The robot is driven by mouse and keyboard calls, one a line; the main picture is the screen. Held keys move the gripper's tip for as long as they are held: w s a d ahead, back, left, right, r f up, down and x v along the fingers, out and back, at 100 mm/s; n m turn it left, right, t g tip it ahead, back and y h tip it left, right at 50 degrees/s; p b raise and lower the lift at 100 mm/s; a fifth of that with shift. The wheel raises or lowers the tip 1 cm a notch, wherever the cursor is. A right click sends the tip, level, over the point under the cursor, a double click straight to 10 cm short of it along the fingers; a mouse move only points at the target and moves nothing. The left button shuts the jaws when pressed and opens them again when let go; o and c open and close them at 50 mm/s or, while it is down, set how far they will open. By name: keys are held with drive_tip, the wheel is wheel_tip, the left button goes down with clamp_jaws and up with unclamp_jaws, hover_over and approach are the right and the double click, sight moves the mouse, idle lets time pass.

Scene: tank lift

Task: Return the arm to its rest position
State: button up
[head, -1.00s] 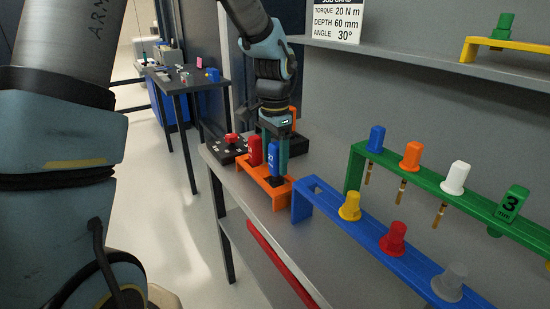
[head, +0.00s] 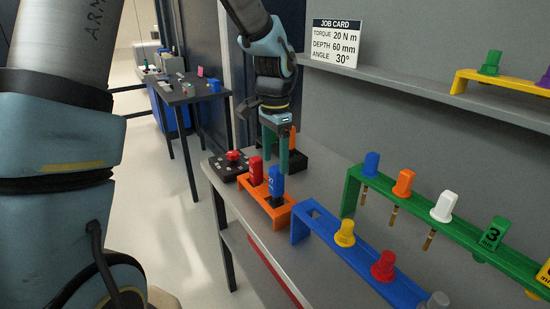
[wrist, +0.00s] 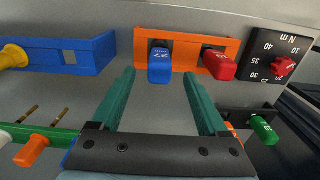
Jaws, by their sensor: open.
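A blue handle (head: 277,182) and a red handle (head: 256,170) stand in the orange rack (head: 249,203). In the wrist view the blue handle (wrist: 160,66) lies beyond the fingertips, apart from them. The upper arm crosses the top of the head view.
A dial box with a red knob (head: 234,157) stands left of the orange rack. The blue rack (head: 330,234) and green rack (head: 400,205) stand to the right, with several coloured handles. A shelf (head: 420,90) with a job card (head: 337,43) runs above.

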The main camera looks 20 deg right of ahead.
wheel_tip(320, 180, up, 2)
drive_tip(key=shift+r+p, duration=0.1)
drive_tip(key=shift+p, duration=0.45)
drive_tip(key=s+a+n+t, duration=0.1)
drive_tip(key=s+a+n, duration=0.2)
drive_tip(key=a+n, duration=1.1)
drive_tip(key=a, duration=1.5)
drive_tip(key=shift+s+a+f+n+t, duration=0.3)
drive_tip(key=shift+s+f, duration=0.05)
drive_tip(key=shift+s, duration=0.05)
